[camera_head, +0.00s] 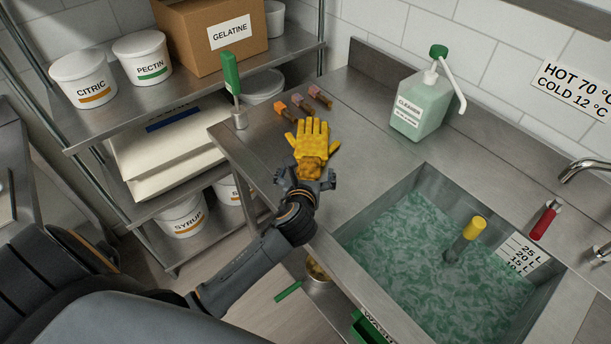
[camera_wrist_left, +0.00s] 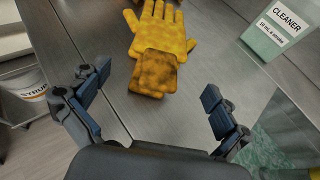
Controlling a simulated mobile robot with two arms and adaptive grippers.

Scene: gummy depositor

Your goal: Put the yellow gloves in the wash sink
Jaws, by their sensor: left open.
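The yellow gloves (camera_head: 312,143) lie flat on the steel counter left of the sink, fingers pointing away from me, with brownish stains on the cuff. They also show in the left wrist view (camera_wrist_left: 160,45), with the cuff nearest me. My left gripper (camera_head: 307,181) is open and empty at the cuff end; its fingers (camera_wrist_left: 155,105) are spread wide, and the gloves lie just beyond them. The wash sink (camera_head: 345,232) is at the right, filled with cloudy green water. A yellow-topped object (camera_head: 474,228) stands in the water. My right gripper is not in view.
A green cleaner bottle (camera_head: 420,103) with a pump stands behind the sink. Several small brushes (camera_head: 295,105) and a green-handled tool (camera_head: 232,78) are at the counter's back left. Shelves with tubs and a gelatine box (camera_head: 205,40) stand at left.

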